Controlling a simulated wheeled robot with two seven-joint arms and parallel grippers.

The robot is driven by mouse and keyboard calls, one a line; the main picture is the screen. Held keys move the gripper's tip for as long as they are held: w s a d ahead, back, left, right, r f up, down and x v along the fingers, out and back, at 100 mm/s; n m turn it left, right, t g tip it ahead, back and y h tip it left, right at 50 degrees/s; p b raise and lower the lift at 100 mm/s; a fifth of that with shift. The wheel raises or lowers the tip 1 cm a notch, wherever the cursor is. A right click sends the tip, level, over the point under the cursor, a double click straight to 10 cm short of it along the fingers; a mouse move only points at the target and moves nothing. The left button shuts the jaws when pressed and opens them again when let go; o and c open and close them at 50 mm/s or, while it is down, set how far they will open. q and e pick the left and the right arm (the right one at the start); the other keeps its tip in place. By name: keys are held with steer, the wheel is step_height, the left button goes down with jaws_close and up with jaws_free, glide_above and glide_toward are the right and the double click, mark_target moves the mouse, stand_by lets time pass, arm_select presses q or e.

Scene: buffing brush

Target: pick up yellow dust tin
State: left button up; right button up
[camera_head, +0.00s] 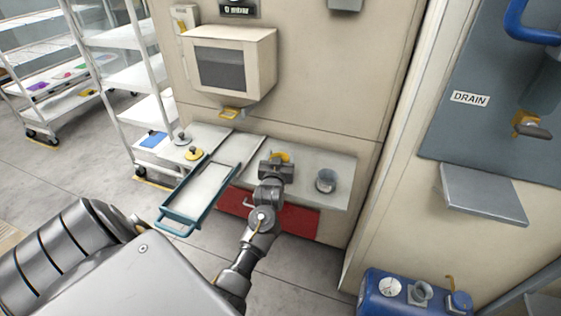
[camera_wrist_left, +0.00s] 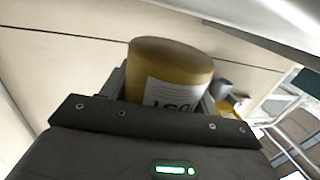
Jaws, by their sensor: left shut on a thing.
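My left gripper (camera_head: 277,168) is over the pale shelf in the head view and is shut on the yellow dust tin (camera_head: 281,157). Most of the tin is hidden behind the gripper there; only its yellow top edge shows. In the left wrist view the tin (camera_wrist_left: 168,68) stands between the two fingers, with a white label and dark lettering facing the camera. A finger lies on each side of it. Whether its base touches the shelf cannot be told. My right gripper is not in view.
A grey metal cup (camera_head: 325,181) stands on the shelf (camera_head: 343,166) to the right of my gripper. A blue-framed tray (camera_head: 205,187) juts out on the left. Two small knobbed pieces, one yellow (camera_head: 193,153), sit beyond it. A beige box (camera_head: 230,65) hangs above.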

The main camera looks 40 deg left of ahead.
arm_select(q)
step_height(320, 180, up, 5)
steer(key=shift+f, duration=0.15)
steer(key=s+a+f+v, duration=0.1)
steer(key=a+v, duration=0.2)
steer(key=v, duration=1.5)
steer(key=shift+v, duration=0.75)
